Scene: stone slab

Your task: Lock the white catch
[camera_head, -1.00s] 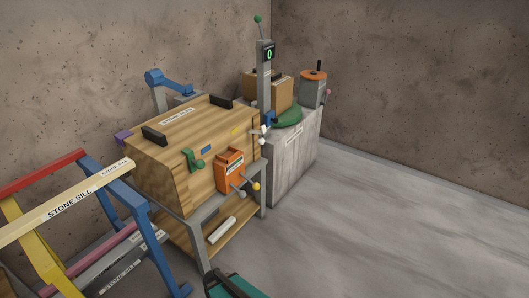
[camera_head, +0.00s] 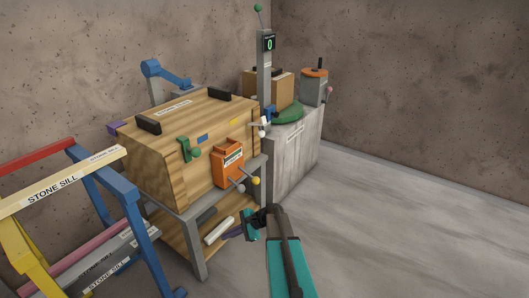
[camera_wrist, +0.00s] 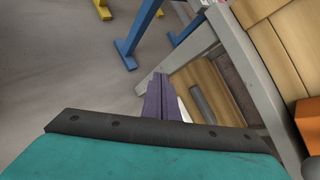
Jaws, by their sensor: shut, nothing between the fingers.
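A small white catch-like part (camera_head: 261,126) sits at the right end of the wooden chest's front, below a small blue part; it is too small to tell whether it is locked. My gripper (camera_head: 231,234) is low in front of the stand, below and left of that part and well apart from it. Its purple fingers show in the wrist view (camera_wrist: 159,80), together and empty, pointing toward the stand's lower shelf. The white part is not seen in the wrist view.
The chest (camera_head: 150,150) carries a green handle (camera_head: 187,150) and an orange box (camera_head: 227,165) with protruding knobbed levers. A grey post (camera_head: 264,75) with a display rises at right. Sawhorse-like frames (camera_head: 110,185) stand left. Floor at right is clear.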

